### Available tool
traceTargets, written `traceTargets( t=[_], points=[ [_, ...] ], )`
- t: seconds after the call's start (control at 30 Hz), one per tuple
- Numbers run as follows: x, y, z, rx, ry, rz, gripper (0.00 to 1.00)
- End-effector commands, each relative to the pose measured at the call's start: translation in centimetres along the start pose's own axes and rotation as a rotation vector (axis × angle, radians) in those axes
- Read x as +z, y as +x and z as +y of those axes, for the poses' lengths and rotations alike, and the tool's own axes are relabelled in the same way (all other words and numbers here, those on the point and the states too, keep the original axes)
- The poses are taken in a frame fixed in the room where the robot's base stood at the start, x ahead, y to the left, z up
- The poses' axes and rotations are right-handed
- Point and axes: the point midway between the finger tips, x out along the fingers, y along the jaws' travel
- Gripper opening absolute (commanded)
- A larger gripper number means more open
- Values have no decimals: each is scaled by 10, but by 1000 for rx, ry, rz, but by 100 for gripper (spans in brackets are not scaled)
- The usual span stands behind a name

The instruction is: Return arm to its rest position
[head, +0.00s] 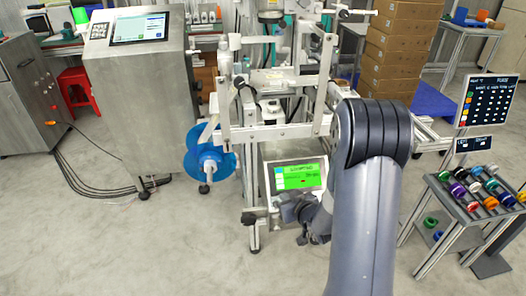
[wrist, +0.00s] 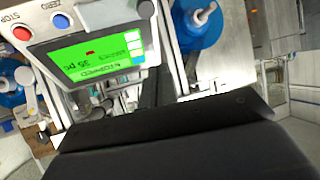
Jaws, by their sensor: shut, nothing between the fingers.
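My arm (head: 368,190) rises from the bottom of the head view, bends at a dark ribbed elbow, and reaches down to the left. My gripper (head: 306,222) is at its end, in front of the machine's lower part and just below the green-lit screen (head: 298,178). It looks shut and empty, though its fingertips are small and partly hidden in the head view. In the wrist view the dark gripper body fills the lower part, and the green screen (wrist: 95,55) shows close by at the upper left, tilted.
A metal frame machine (head: 275,130) stands ahead, with a blue reel (head: 207,160) on its left. A grey console (head: 140,90) is at the left. A rack of coloured rolls (head: 466,205) is at the right, with stacked cartons (head: 397,50) behind. The floor at the lower left is clear.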

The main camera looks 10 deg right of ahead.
Motion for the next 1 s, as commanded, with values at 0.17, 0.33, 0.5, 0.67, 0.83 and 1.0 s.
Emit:
traceTargets(
  t=[0.17,0.33,0.5,0.67,0.83,1.0],
  points=[
    [0,0,0,0,0,1,0],
    [0,4,0,0,0,0,0],
    [1,25,0,-1,-1,1,0],
    [2,56,-1,-2,-1,1,0],
    [2,89,0,-2,-2,1,0],
    [16,100,4,0,2,-6,0]
  ],
)
